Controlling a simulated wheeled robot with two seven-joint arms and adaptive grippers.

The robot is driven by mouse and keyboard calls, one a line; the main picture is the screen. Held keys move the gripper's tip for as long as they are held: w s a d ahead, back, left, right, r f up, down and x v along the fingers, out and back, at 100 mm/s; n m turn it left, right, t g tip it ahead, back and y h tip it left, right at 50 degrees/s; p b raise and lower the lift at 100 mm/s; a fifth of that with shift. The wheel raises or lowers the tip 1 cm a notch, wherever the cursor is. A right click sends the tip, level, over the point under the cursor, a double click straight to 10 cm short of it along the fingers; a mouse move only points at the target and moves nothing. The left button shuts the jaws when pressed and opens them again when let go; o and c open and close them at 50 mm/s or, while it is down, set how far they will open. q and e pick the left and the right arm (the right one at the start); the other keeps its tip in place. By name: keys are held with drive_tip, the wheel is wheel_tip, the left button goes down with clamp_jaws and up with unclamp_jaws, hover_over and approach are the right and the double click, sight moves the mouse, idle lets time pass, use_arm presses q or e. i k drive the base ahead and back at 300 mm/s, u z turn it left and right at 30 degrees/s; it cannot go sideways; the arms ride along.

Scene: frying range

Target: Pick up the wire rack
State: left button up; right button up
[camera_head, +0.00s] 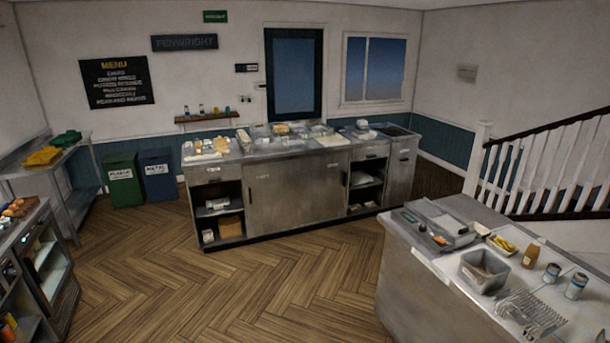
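A wire rack (533,317) of thin metal wires lies on the near counter at the lower right of the head view. It is close to the bottom edge of the picture, in front of a grey square bin. Neither of my grippers shows in this view, so I cannot see how they stand relative to the rack.
The near counter (407,269) also holds a grey bin (484,271), two cans (576,286), a brown carton (530,256) and a tray. A long steel counter (297,190) stands at the back. Wooden floor (290,290) lies open between them. A stair railing rises at right.

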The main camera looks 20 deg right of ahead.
sight(517, 318)
drive_tip(key=z, duration=0.2)
drive_tip(key=i, duration=1.95)
drive_tip(key=z, duration=0.8)
drive_tip(key=i, duration=1.1)
drive_tip(key=z, duration=1.8)
drive_tip(key=i, duration=0.9)
drive_tip(key=z, duration=0.8)
